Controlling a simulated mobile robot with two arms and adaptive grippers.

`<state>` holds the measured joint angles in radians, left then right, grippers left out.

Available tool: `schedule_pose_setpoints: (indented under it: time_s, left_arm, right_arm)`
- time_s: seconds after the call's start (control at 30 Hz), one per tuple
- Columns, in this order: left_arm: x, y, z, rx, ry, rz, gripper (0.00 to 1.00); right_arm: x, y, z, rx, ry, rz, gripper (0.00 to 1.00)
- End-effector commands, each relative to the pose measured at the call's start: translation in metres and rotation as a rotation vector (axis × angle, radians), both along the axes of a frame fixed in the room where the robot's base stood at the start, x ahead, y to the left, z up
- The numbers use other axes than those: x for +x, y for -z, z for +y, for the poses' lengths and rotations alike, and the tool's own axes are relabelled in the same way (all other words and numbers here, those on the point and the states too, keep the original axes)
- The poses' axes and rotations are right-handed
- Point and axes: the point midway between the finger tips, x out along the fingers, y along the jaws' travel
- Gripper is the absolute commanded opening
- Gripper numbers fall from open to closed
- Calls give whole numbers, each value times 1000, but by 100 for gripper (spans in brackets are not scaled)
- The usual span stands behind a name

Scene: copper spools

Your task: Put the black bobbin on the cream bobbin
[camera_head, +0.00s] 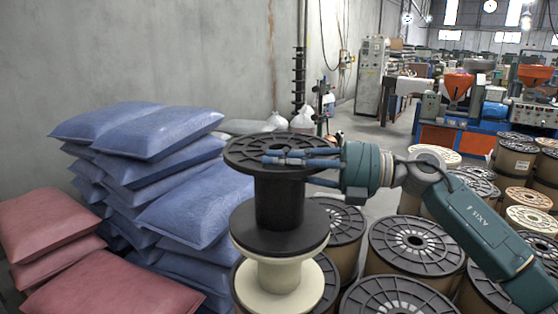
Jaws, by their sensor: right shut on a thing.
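The black bobbin (280,205) is upright in the middle of the view, with wide round flanges at top and bottom. My right gripper (275,156) comes in from the right and is shut on it at the top flange, its fingers lying across that flange. The cream bobbin (280,277) stands upright directly below. The black bobbin's lower flange covers most of the cream bobbin's top flange. The two look lined up; I cannot tell whether they touch or a small gap is left. My left gripper is not in view.
Large spools with black flanges (415,243) crowd the floor around and to the right of the cream bobbin. Blue sacks (195,205) are stacked close on the left, with red sacks (50,225) farther left. Machines (465,110) stand at the back right.

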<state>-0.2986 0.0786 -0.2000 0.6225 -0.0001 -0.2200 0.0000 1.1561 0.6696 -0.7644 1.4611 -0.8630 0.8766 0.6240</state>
Motion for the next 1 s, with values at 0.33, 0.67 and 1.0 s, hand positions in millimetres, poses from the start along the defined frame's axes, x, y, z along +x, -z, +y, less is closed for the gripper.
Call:
schedule_pose_setpoints:
  time_s: [0.33, 0.67, 1.0]
  left_arm:
    - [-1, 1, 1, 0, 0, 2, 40]
    - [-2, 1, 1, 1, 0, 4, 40]
    - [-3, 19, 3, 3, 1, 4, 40]
  right_arm:
    - [0, 2, 0, 0, 0, 0, 24]
    - [0, 2, 0, -1, 0, 0, 37]
    - [-9, 4, -42, -2, 5, -1, 37]
